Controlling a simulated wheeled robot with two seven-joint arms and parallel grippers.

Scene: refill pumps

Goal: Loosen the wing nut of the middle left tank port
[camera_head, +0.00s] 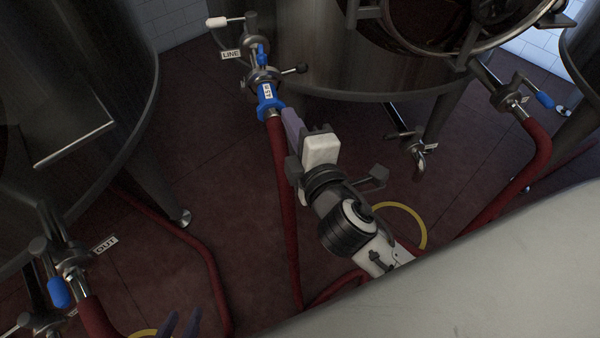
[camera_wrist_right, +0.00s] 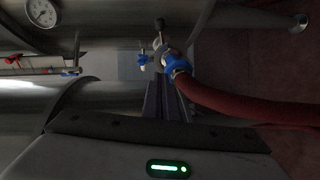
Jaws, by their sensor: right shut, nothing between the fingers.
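The middle tank's left port (camera_head: 250,28) is at the top centre-left of the head view, beside a LINE tag. A blue wing nut (camera_head: 262,55) sits on its clamp; a small blue part near the port also shows in the wrist view (camera_wrist_right: 143,60). Below it, a blue hose fitting (camera_head: 267,98) with a white label joins a red hose; it shows in the wrist view (camera_wrist_right: 177,65). My right gripper (camera_head: 287,112) is shut and empty, its fingertips close to the blue fitting; contact cannot be told. My left gripper (camera_head: 181,323) is at the bottom edge, fingers apart, mostly out of frame.
A black-knobbed handle (camera_head: 300,68) sticks out right of the port. The steel middle tank (camera_head: 340,75) stands behind. The left tank (camera_head: 75,95) has a port with an OUT tag (camera_head: 105,244). Red hoses (camera_head: 284,200) run over the dark red floor (camera_head: 225,215).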

